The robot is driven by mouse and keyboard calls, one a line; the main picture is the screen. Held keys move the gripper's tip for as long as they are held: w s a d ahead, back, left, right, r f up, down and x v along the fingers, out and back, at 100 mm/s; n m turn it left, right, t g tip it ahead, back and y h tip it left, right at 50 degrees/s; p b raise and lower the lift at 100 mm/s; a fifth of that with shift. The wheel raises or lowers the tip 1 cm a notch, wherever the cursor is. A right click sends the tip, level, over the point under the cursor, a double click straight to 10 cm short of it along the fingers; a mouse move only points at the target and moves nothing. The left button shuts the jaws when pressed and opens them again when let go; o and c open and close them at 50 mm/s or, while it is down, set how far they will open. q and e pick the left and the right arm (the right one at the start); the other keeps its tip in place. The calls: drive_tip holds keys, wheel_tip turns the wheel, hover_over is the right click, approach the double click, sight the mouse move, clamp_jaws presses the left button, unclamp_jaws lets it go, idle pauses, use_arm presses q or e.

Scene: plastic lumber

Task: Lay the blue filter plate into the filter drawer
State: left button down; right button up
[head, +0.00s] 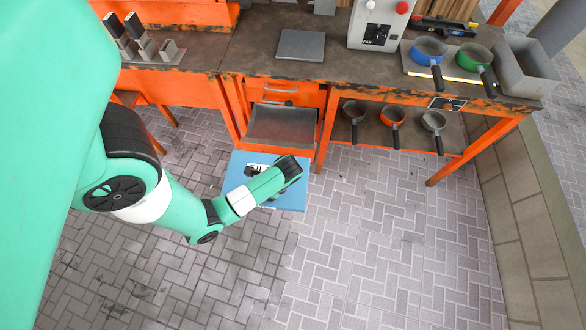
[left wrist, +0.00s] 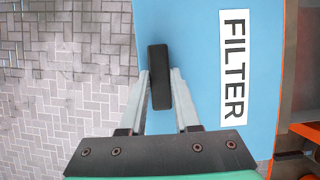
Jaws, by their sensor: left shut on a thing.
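The blue filter plate (head: 297,199) is in front of the bench in the head view, over the brick floor, close to the drawer's front edge. It carries a white label reading FILTER and a black upright handle (left wrist: 158,62). My left gripper (head: 288,168) is shut on that handle; the left wrist view shows both fingers (left wrist: 160,88) on either side of it. The filter drawer (head: 283,126) is pulled out below the bench top, its grey inside showing and empty. My arm hides part of the plate. My right gripper is not in view.
The orange bench (head: 228,108) has a dark top bearing a grey plate (head: 301,45), a control box (head: 377,25) and blue and green pans (head: 428,50). Several pans stand on the shelf (head: 410,138) right of the drawer. The floor in front is clear.

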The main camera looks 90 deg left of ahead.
use_arm(q)
drive_tip(key=shift+r, duration=0.1)
drive_tip(key=shift+w+a+f, duration=0.1)
drive_tip(key=shift+f, duration=0.2)
drive_tip(key=shift+w+a+f+b, duration=0.2)
drive_tip(key=shift+a+f+b, duration=0.35)
drive_tip(key=shift+a, duration=0.4)
drive_tip(key=shift+w+a+f+b, duration=0.15)
drive_tip(key=shift+a+f+b, duration=0.45)
drive_tip(key=shift+a, duration=0.3)
drive_tip(key=shift+w+a+f+b, duration=0.2)
drive_tip(key=shift+a+f+b, duration=0.2)
drive_tip(key=shift+a+f, duration=0.4)
drive_tip(key=shift+a+r, duration=0.15)
